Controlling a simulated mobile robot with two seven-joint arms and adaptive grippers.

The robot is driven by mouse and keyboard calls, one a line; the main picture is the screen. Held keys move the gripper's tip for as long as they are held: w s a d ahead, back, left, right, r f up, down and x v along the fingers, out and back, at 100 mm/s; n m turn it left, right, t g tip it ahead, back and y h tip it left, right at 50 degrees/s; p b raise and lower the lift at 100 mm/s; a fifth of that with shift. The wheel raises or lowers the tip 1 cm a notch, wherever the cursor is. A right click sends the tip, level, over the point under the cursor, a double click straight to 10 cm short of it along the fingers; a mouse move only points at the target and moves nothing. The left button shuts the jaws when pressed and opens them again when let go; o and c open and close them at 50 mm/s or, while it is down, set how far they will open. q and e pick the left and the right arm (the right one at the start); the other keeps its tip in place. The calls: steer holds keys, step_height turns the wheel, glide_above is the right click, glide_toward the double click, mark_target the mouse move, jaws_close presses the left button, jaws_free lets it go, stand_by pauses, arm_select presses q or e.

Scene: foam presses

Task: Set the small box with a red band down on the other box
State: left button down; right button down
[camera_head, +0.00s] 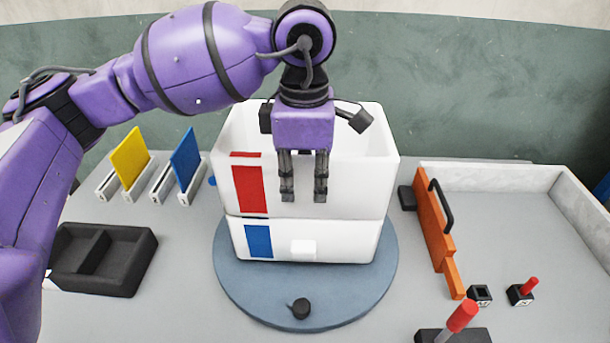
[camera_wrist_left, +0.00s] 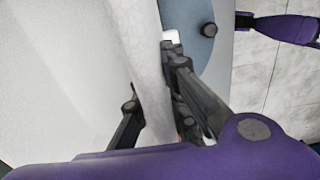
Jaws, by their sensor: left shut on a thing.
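The white open box with a red band (camera_head: 250,188) sits directly above the white box with a blue band (camera_head: 258,241). Their edges meet along a thin dark seam; I cannot tell whether a small gap is left. The upper box looks level. My left gripper (camera_head: 303,194) comes down from above at its front wall, right of the red band, and is shut on that wall. In the left wrist view the wall (camera_wrist_left: 146,62) runs between the two fingers. The lower box's inside is hidden. My right gripper does not show.
Both boxes stand over a round blue-grey plate (camera_head: 235,292) with a black knob (camera_head: 300,308). A black tray (camera_head: 135,277) and yellow (camera_head: 131,155) and blue (camera_head: 186,158) panels are left. An orange handled piece (camera_head: 432,225), a white-walled bay (camera_head: 500,180) and red-topped levers are right.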

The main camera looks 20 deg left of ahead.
arm_select(q)
steer(key=c, duration=1.7)
jaws_free()
step_height(320, 180, up, 12)
steer(key=shift+s+r, duration=0.1)
